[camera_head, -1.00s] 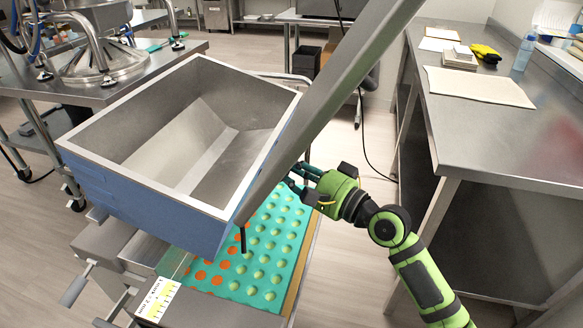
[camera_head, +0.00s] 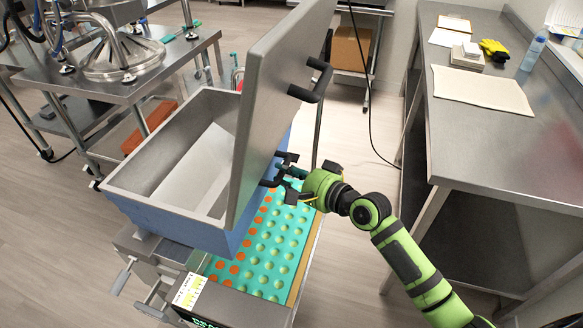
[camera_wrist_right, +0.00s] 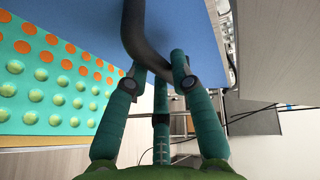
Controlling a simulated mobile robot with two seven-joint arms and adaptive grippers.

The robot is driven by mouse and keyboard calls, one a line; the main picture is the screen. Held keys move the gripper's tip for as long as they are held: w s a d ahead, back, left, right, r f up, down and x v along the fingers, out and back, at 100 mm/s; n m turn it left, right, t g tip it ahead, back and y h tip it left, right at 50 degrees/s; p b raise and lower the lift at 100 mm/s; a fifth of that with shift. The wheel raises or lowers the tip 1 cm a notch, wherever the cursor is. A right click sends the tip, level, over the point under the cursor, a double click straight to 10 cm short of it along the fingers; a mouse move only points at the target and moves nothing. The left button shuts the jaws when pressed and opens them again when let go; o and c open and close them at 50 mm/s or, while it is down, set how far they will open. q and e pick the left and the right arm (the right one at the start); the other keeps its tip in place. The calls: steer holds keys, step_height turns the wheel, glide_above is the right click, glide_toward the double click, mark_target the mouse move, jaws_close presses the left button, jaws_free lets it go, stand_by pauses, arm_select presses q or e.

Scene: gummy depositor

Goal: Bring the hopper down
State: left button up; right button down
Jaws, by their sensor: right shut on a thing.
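The hopper (camera_head: 150,200) is a blue-sided, steel-lined box, open at the top, over the depositor. Its steel lid (camera_head: 275,90) stands raised along its right side, with a black handle (camera_head: 318,82) on its face. My right gripper (camera_head: 285,168) is at the hopper's right side, below that lid handle. In the right wrist view its fingers (camera_wrist_right: 160,75) close around another black curved handle (camera_wrist_right: 140,40) against the hopper's blue wall (camera_wrist_right: 80,18). The lid's edge hides part of the hopper's rim. My left gripper is out of view.
A teal mould tray (camera_head: 270,250) with green and orange gummies lies under and right of the hopper. A steel table (camera_head: 490,170) with a cloth (camera_head: 480,88) stands at the right. Another steel table (camera_head: 180,60) with equipment stands at the back left.

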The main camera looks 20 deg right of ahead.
steer(key=shift+w+a+r, duration=0.1)
steer(key=shift+r, duration=0.35)
steer(key=c, duration=1)
jaws_free()
steer(key=shift+c, duration=0.2)
steer(key=shift+a, duration=0.1)
steer(key=shift+f, duration=0.2)
steer(key=v, duration=1.2)
steer(key=shift+f, duration=0.1)
